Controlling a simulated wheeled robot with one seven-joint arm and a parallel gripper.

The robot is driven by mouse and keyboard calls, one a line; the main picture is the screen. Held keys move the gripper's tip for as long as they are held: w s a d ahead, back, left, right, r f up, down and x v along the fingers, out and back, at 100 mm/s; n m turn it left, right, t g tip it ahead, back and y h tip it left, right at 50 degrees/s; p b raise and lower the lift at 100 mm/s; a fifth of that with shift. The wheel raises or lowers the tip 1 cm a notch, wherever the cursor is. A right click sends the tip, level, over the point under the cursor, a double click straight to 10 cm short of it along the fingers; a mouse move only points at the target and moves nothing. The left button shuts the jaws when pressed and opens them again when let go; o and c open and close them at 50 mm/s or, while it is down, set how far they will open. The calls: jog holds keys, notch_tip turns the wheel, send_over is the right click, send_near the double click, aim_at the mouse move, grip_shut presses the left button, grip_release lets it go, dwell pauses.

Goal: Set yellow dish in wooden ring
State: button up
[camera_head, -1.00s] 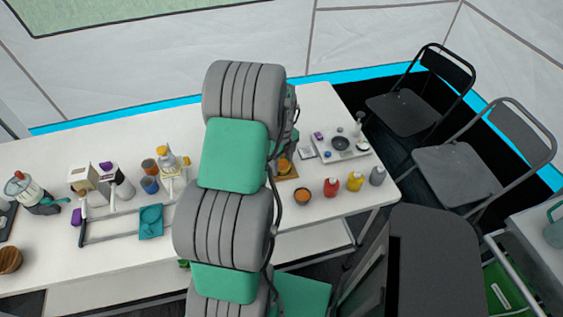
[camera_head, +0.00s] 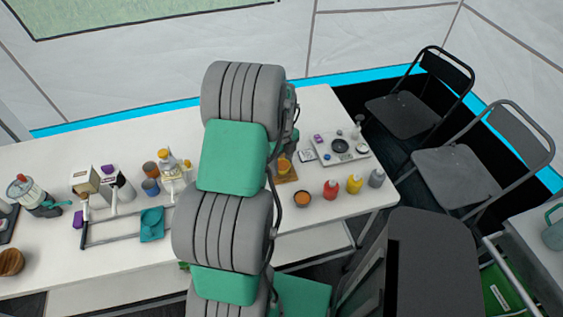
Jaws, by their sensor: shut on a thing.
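A small yellow-orange piece (camera_head: 284,165), which may be the yellow dish, shows just right of my arm. It is over or on a flat brown wooden piece (camera_head: 289,177) on the white table. My arm hides part of both, and I cannot make out a ring shape or whether the yellow piece sits in one. My gripper is hidden behind my own arm, so its fingers and what they hold do not show.
A rack (camera_head: 125,238), cups and cartons fill the left side of the white table (camera_head: 60,155).

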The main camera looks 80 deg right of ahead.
aim_at(282, 164)
jog(key=shift+f+b, duration=0.55)
jog(key=shift+f, duration=0.15)
dwell(0.7)
jog(key=shift+r+p, duration=0.4)
jog(key=shift+r, duration=0.3)
jog(key=shift+f+b, duration=0.65)
jog(key=shift+f, duration=0.2)
dwell(0.6)
jog(key=o, duration=0.7)
jog(key=shift+r, duration=0.1)
notch_tip(282, 164, up, 11)
jog(key=p, duration=0.7)
jog(key=shift+s, duration=0.15)
